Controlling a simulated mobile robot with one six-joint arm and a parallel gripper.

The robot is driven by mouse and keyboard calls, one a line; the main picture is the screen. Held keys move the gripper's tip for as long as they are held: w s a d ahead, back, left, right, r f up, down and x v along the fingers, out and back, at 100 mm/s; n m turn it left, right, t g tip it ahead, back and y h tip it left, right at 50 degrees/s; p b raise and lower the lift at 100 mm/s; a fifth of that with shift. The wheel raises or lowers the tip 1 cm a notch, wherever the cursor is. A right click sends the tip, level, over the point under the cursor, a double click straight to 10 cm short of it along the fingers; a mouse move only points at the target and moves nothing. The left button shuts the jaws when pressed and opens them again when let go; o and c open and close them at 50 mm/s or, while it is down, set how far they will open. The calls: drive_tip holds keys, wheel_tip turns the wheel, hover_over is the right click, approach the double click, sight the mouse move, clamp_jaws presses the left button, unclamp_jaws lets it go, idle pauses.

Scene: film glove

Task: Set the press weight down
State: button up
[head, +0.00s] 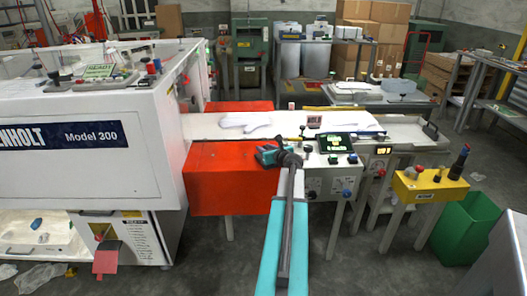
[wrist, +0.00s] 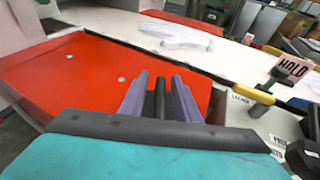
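My gripper (head: 281,156) is over the right end of the red block in the head view, close to the control panel. In the wrist view, the two purple fingers of my gripper (wrist: 159,82) point away over the red surface. A dark upright strip (wrist: 159,98) shows between them. I cannot tell whether it is a held thing or part of the gripper, nor whether the fingers grip it. I cannot clearly identify the press weight in either view.
The red block (head: 222,178) borders a white bed (head: 205,130) carrying pale glove shapes (head: 250,121). A yellow-topped stand (head: 428,186) is at right.

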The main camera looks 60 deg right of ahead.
drive_tip(key=v, duration=1.1)
drive_tip(key=shift+s, duration=0.25)
drive_tip(key=shift+a+r, duration=0.1)
drive_tip(key=shift+a, duration=0.05)
idle(0.6)
